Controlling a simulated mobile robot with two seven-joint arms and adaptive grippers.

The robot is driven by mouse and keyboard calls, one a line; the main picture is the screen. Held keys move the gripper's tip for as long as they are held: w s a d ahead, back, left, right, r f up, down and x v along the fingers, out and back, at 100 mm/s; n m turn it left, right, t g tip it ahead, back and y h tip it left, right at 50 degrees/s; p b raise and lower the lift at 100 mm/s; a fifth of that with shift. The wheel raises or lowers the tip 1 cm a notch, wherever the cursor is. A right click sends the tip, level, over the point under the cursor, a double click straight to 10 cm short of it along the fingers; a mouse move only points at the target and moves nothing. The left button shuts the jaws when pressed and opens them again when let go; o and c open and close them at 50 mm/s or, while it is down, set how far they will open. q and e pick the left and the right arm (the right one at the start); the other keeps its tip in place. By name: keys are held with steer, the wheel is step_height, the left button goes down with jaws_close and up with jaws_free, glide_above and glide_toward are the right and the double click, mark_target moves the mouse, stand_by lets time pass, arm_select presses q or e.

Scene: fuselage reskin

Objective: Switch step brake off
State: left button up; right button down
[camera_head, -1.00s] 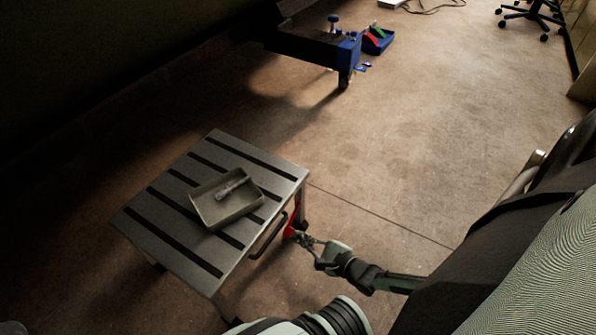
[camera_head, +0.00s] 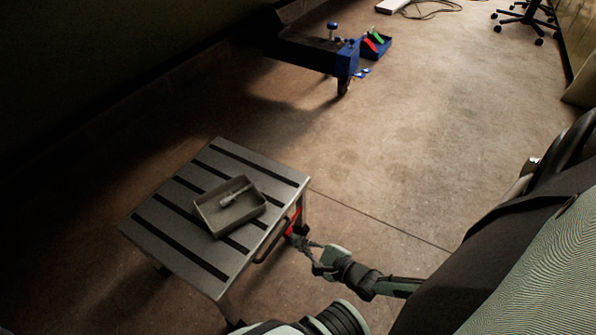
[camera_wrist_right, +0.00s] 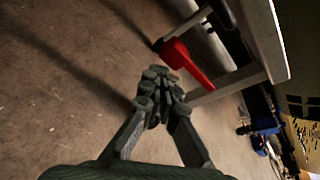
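The step (camera_head: 157,243) is a low grey platform with black strips across its top, in the lower left of the head view. Its red brake lever (camera_head: 293,222) sits at the right side, beside a leg. The lever also shows in the right wrist view (camera_wrist_right: 188,64), slanting beside the step's pale frame. My right gripper (camera_head: 296,241) is at the lever's lower end in the head view. In the right wrist view its fingertips (camera_wrist_right: 160,88) are together, with nothing seen between them, just short of the lever; contact cannot be told. My left gripper is out of view.
A grey tray (camera_head: 212,224) holding a light tool (camera_head: 236,195) lies on the step. A dark handle bar (camera_head: 268,246) runs along its near side. A blue-ended cart (camera_head: 345,62) and a blue bin (camera_head: 385,46) stand farther back. Open floor lies right of the step.

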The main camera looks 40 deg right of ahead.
steer(key=shift+w+a+r, duration=0.15)
steer(key=shift+w+r, duration=0.1)
steer(key=shift+r, duration=0.15)
steer(key=shift+s, duration=0.1)
steer(key=v, duration=1.2)
steer(key=shift+s+f, duration=0.2)
steer(key=shift+f, duration=0.05)
